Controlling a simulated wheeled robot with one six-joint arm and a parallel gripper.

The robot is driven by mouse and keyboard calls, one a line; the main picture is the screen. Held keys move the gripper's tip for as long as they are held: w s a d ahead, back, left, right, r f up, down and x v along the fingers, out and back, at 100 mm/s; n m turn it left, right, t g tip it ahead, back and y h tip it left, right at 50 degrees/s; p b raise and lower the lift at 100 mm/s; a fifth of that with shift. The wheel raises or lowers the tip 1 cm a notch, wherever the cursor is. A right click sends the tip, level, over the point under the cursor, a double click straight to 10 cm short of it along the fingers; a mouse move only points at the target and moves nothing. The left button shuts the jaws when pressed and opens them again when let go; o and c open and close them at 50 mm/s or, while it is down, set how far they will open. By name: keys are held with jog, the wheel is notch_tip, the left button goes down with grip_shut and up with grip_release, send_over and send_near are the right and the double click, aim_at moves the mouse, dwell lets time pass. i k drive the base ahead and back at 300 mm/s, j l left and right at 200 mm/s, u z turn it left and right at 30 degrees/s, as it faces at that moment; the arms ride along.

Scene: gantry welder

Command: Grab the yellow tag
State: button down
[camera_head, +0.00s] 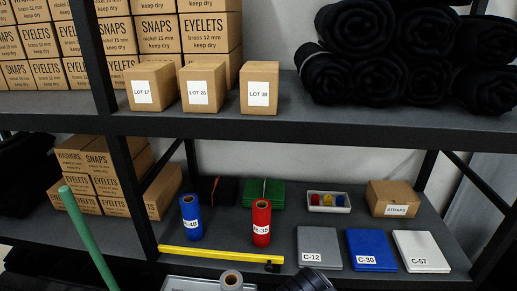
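A small white tray (313,208) sits on the lower shelf, right of centre. My gripper does not show clearly in this view.
The upper shelf's dark front edge (350,126) runs above. Grey (319,247), blue (372,250) and white (421,251) flat packs lie in front. A STRAPS box (393,197) stands right.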

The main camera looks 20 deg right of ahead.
aim_at(327, 199)
jog(key=i+l+z, duration=0.2)
jog(key=l, duration=0.2)
jog(key=l+z, duration=0.15)
jog(key=l, duration=0.25)
jog(key=i+l+z, duration=0.4)
jog(key=l, duration=0.25)
